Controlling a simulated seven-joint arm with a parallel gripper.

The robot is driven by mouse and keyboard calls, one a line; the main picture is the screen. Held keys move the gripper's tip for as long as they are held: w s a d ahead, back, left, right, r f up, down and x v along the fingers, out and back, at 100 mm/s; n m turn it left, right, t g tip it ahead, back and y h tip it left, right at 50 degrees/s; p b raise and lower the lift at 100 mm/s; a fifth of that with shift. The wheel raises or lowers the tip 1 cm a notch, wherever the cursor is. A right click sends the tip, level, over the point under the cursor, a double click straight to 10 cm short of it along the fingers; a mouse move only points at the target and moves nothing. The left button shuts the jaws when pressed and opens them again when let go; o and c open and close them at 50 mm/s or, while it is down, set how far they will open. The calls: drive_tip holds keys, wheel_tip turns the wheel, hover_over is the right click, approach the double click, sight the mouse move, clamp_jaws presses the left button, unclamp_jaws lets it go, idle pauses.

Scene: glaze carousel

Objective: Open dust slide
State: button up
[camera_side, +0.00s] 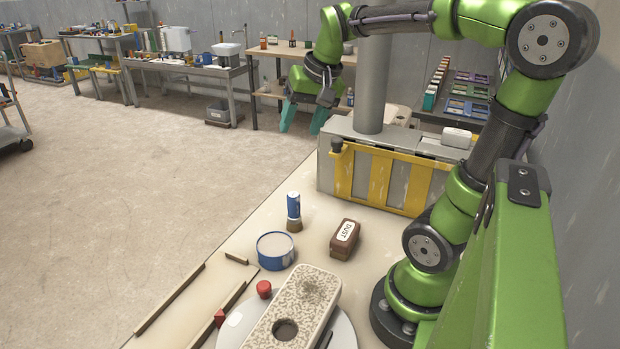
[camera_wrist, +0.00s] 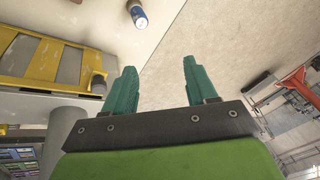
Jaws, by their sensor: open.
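A yellow framed slide (camera_side: 395,182) covers the front of a grey box (camera_side: 328,170). A dark round knob (camera_side: 337,146) sits at the slide's upper left corner. In the wrist view the yellow slide (camera_wrist: 50,57) is at the left, and its knob (camera_wrist: 98,83) is just left of my left finger. My gripper (camera_side: 303,117) is open and empty, up and to the left of the box in the side view, apart from the knob. Its teal fingers show in the wrist view (camera_wrist: 160,66). A brown block labelled DUST (camera_side: 344,239) lies on the table in front of the box.
A blue and white cylinder with a brown base (camera_side: 293,210) and a blue round tub (camera_side: 275,251) stand on the table. A speckled slab with a hole (camera_side: 305,302) lies on a round plate near the front. A grey column (camera_side: 372,85) rises behind the slide.

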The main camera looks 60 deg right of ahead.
sight(337, 139)
drive_tip(key=shift+s+d+r+m+g, duration=0.85)
drive_tip(key=shift+d+r+m, duration=1)
drive_tip(key=shift+d, duration=1.5)
drive_tip(key=shift+s+d+r+m+g, duration=0.4)
drive_tip(key=shift+d+r+m+g, duration=0.85)
drive_tip(key=shift+d+m, duration=1.6)
drive_tip(key=shift+n, duration=0.5)
drive_tip(key=f, duration=1)
drive_tip(key=d+f, duration=0.1)
drive_tip(key=f, duration=0.4)
drive_tip(key=shift+f, duration=0.4)
drive_tip(key=shift+c, duration=0.3)
